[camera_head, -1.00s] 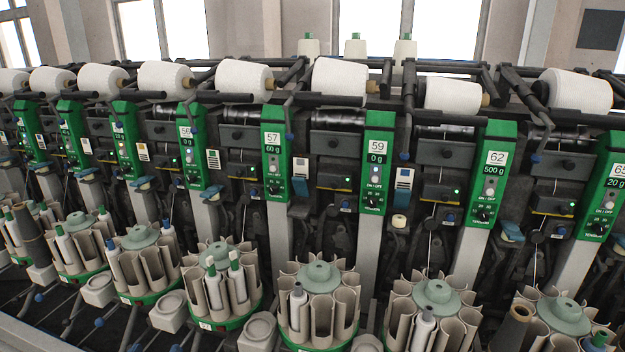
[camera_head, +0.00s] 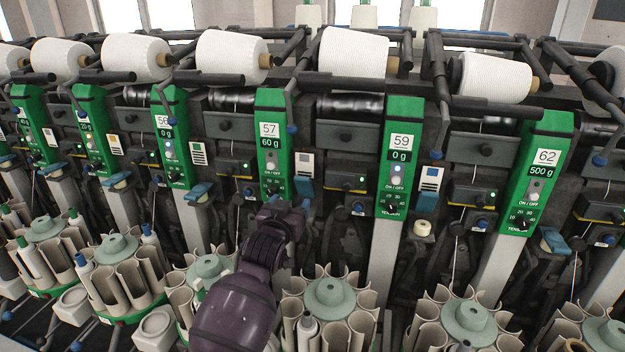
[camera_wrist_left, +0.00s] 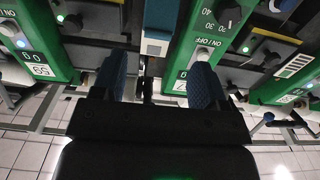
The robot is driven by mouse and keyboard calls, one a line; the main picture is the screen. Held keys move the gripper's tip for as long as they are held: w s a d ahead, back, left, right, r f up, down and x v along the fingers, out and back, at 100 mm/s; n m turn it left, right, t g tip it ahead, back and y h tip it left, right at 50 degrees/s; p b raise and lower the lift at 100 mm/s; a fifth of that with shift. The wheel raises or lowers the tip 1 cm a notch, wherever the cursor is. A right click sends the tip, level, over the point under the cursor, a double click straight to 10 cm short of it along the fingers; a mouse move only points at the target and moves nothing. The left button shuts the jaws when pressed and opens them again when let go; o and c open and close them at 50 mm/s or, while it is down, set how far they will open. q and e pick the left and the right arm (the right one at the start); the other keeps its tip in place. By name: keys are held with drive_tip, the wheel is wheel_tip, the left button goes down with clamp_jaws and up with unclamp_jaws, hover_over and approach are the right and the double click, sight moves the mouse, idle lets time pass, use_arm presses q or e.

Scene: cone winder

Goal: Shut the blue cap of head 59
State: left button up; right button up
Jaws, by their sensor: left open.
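The panel of head 59 (camera_head: 400,155) is green, with its number plate near the top; the number 59 also shows upside down in the left wrist view (camera_wrist_left: 40,70). One blue cap (camera_head: 427,202) is just right of this panel, below a white card. Another blue cap (camera_head: 304,190) is by the right edge of head 57's panel (camera_head: 270,145). My left gripper (camera_head: 290,212) is low beside that second cap. In the left wrist view its dark blue fingers (camera_wrist_left: 157,85) are apart and empty, with a blue and white part (camera_wrist_left: 155,46) beyond the gap. My right gripper is out of view.
Head 62's panel (camera_head: 533,172) stands to the right. White yarn cones (camera_head: 353,52) and dark bars run above the panels. Round bobbin magazines (camera_head: 328,293) stand below. Between the panels are dark narrow recesses with small parts.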

sight(302, 183)
use_arm(q)
drive_tip(key=w, duration=0.2)
drive_tip(key=w+d+b, duration=0.1)
drive_tip(key=w, duration=0.5)
drive_tip(key=shift+w+d, duration=0.2)
drive_tip(key=shift+d, duration=0.15)
drive_tip(key=shift+w+d+r+b, duration=0.15)
drive_tip(key=shift+w+b, duration=0.25)
drive_tip(key=shift+w, duration=0.45)
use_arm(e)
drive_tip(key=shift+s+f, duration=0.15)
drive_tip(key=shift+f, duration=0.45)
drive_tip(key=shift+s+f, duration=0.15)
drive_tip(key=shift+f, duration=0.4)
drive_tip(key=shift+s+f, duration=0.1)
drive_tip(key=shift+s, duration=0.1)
